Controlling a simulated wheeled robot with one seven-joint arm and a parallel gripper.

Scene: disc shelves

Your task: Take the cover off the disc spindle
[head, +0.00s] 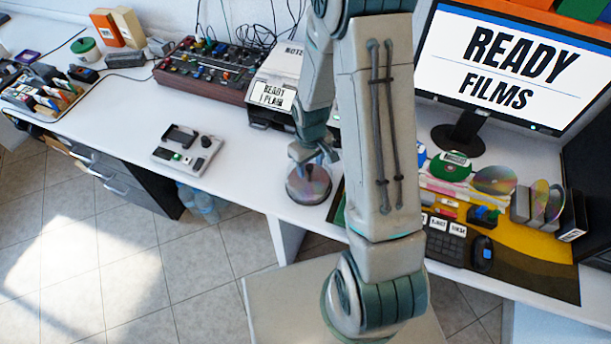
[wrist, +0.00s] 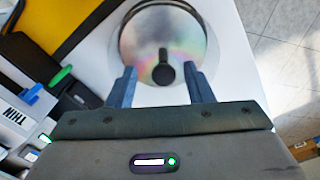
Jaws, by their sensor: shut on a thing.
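The disc spindle (head: 309,190) stands near the front edge of the white desk, with shiny discs inside its clear round cover. In the wrist view, the clear cover (wrist: 128,40) shows from above with a black knob (wrist: 163,72) at its middle. My gripper (head: 310,158) is right above the spindle, pointing down. In the wrist view, my gripper's two blue fingers (wrist: 161,72) are apart, one on each side of the knob, and my gripper is shut on the cover. The exact contact is hard to see. Whether the cover is lifted from the base cannot be told.
A grey device (head: 188,149) with knobs lies to the left on the desk. A printer (head: 277,85) and a red mixer (head: 209,72) stand behind. To the right are a monitor (head: 515,65), keyboard (head: 447,246) and loose discs (head: 494,180).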

